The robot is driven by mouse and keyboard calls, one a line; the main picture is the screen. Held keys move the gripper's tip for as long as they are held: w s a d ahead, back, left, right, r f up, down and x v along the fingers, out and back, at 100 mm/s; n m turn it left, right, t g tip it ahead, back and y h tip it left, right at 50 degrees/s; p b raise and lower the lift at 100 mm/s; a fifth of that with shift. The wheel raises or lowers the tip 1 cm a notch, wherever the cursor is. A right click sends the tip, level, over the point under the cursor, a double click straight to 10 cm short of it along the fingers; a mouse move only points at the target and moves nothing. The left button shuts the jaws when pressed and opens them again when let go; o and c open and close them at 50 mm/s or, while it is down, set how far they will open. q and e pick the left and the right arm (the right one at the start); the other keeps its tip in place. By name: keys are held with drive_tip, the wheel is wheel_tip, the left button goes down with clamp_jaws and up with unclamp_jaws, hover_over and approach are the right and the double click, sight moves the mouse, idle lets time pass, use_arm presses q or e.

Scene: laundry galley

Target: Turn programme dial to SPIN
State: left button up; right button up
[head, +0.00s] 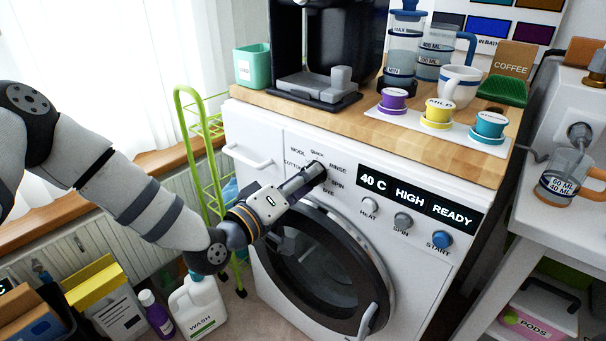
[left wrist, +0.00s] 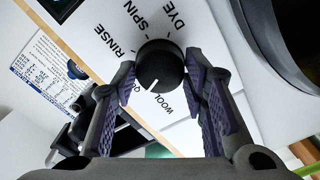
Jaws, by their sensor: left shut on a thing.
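The programme dial (left wrist: 160,65) is a round black knob with a white pointer mark. In the left wrist view the mark points to the side of the QUICK and WOOL labels, away from SPIN (left wrist: 140,18); I cannot tell exactly which setting it meets. The dial also shows in the head view (head: 317,170), mostly behind my gripper. My left gripper (head: 312,174) reaches in from the left and is shut on the dial, one finger on each side. It shows from behind in the left wrist view (left wrist: 162,75). My right gripper is not in view.
The washer's black door (head: 320,268) is just below my gripper. The display (head: 417,201) reads 40 C HIGH READY, above the HEAT, SPIN and START buttons (head: 439,239). A drawer handle (head: 248,156) lies left of the dial. A green rack (head: 205,150) stands beside the washer.

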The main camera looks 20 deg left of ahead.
use_arm(q)
drive_tip(key=shift+w+d+r+m+p, duration=0.1)
drive_tip(key=shift+m+p, duration=1.85)
drive_tip(key=shift+m, duration=4.05)
drive_tip(key=shift+r+m+p, duration=0.1)
drive_tip(key=shift+m+p, duration=1.8)
drive_tip(key=shift+m, duration=4.1)
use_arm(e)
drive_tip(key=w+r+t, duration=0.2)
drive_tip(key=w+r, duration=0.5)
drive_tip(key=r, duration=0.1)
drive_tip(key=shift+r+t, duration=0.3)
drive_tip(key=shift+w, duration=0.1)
use_arm(q)
drive_tip(key=o, duration=1.1)
drive_tip(key=shift+o, duration=0.2)
drive_tip(key=shift+f, duration=0.15)
